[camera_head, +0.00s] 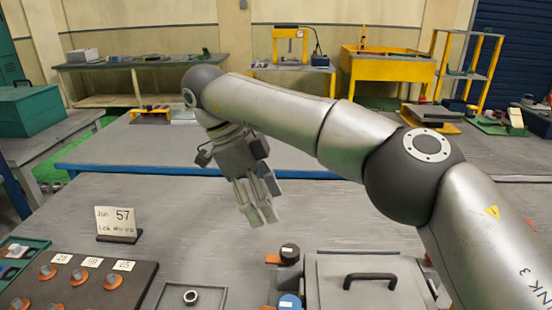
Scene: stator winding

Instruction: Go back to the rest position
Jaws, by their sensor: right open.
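My right arm comes in from the right edge and arches across the middle of the head view. My right gripper (259,216) hangs from its end, fingers pointing down, over the bare grey table (200,220). Its jaws are open and nothing shows between the fingers. It is above and left of the box with the black handle, apart from it. My left gripper is not in view.
A lidded grey box (365,288) with a black handle stands at the front right. A small ring (190,297) lies in a shallow tray.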

